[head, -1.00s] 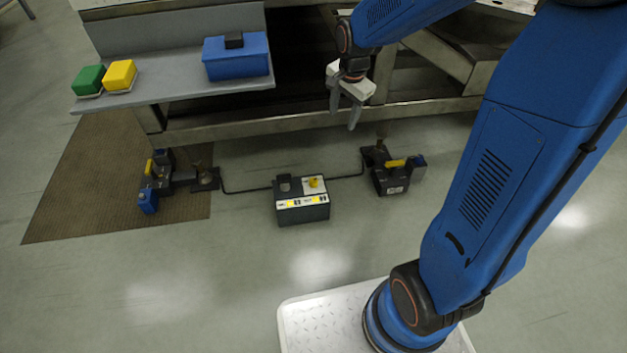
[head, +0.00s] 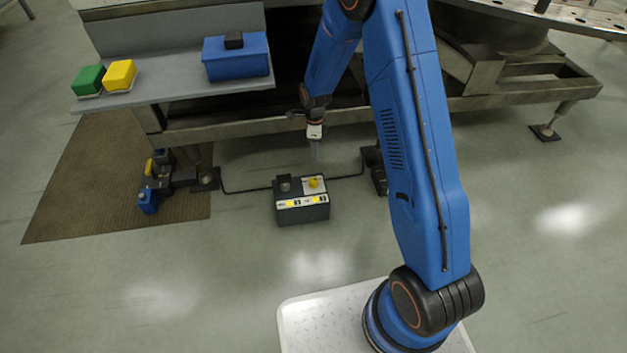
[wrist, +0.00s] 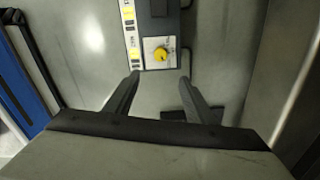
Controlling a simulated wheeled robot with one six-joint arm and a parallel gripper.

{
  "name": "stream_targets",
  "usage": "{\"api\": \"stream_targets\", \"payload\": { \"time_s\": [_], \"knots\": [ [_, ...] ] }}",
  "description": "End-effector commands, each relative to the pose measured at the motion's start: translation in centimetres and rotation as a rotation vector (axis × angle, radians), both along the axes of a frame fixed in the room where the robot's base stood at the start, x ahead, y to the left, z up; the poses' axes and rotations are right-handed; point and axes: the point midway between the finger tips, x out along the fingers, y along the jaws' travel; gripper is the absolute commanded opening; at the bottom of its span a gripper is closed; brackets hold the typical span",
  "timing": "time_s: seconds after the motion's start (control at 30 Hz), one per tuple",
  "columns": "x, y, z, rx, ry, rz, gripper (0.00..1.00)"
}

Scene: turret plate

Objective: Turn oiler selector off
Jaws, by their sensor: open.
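The control box (head: 301,211) sits on the floor below the steel frame, with two controls on its top. One is a yellow knob (head: 315,182) on a white plate at the right; the other is a dark knob (head: 284,185) at the left. Yellow and dark labels line its front. My gripper (head: 314,158) points down above and just behind the box. In the wrist view my gripper (wrist: 157,92) is open and empty, and the yellow knob (wrist: 160,54) shows ahead, beyond the fingertips and apart from them. The fingers do not touch the box.
The left unit has a blue part (head: 148,201). Above is a shelf (head: 170,93) with green, yellow and blue boxes. The steel frame (head: 225,128) stands close behind; floor in front is clear.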

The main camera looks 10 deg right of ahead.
Motion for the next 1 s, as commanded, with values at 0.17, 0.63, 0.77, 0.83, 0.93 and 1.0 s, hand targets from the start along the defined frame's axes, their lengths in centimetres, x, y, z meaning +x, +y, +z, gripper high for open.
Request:
{"api": "stream_targets", "payload": {
  "time_s": [0.17,0.63,0.77,0.83,0.93,1.0],
  "knots": [
    [0.3,0.3,-1.9,-0.001,0.01,-0.042,0.5],
    [0.2,0.3,-8.1,-0.002,0.012,-0.044,0.5],
    [0.3,0.3,-10.3,-0.002,0.012,-0.044,0.5],
    [0.2,0.3,-11.4,-0.002,0.012,-0.044,0.5],
    [0.2,0.3,-13.1,-0.002,0.012,-0.044,0.5],
    [0.2,0.3,-14.3,-0.001,0.013,-0.044,0.5]
  ]
}}
